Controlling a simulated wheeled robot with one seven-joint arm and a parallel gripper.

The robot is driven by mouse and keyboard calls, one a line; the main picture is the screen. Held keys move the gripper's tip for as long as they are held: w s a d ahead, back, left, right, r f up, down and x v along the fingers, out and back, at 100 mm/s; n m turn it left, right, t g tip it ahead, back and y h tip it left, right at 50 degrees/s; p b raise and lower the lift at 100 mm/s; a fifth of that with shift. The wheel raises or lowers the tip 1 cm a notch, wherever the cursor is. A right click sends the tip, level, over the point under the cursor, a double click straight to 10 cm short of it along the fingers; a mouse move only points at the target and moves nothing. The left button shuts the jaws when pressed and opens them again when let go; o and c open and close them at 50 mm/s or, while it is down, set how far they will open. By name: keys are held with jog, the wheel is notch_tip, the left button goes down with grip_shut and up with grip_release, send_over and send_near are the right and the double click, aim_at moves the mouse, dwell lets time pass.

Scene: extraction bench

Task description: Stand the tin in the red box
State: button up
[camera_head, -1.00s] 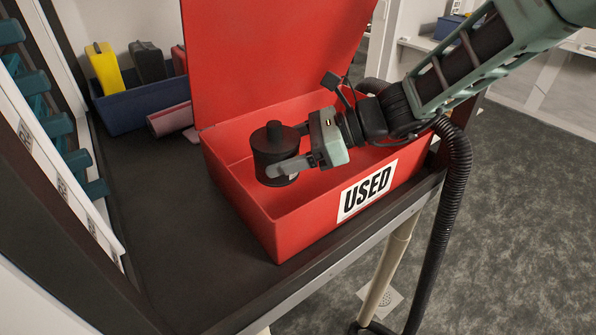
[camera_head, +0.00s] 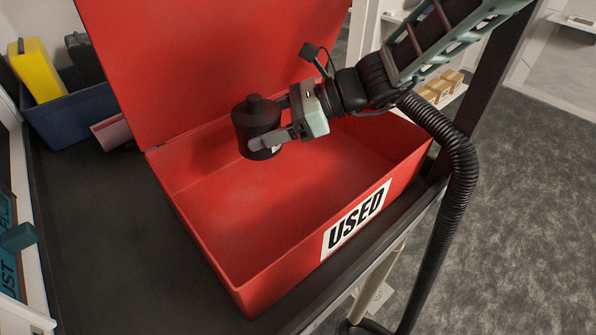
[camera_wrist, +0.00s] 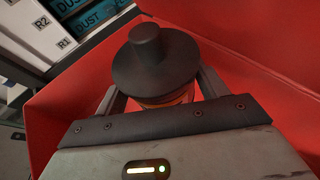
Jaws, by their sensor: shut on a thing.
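The tin (camera_head: 257,127) is a dark, round canister with a narrower knob on top. My gripper (camera_head: 268,138) is shut on its sides and holds it upright. In the wrist view the tin (camera_wrist: 157,66) sits between my two fingers, with an orange band showing under its dark top. The red box (camera_head: 225,270) stands open on the dark bench, its lid raised at the back and a "USED" label on its front wall. The tin is over the left back part of the box's opening. Whether its base touches the floor of the box is hard to tell; it looks held above it.
A blue bin (camera_head: 75,118) with a yellow case (camera_head: 36,70) and a dark case stands at the back left. A pinkish-red object (camera_head: 112,132) lies beside it. The box's floor is otherwise empty. The raised lid (camera_head: 200,60) stands close behind the tin.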

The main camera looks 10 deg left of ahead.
jog(key=shift+w, duration=0.35)
jog(key=shift+w+f, duration=0.1)
jog(key=shift+f, duration=0.05)
jog(key=p, duration=0.3)
send_over(272, 179)
notch_tip(272, 179, down, 10)
jog(key=shift+r, duration=0.2)
jog(key=o, duration=1.2)
jog(key=shift+d, duration=0.1)
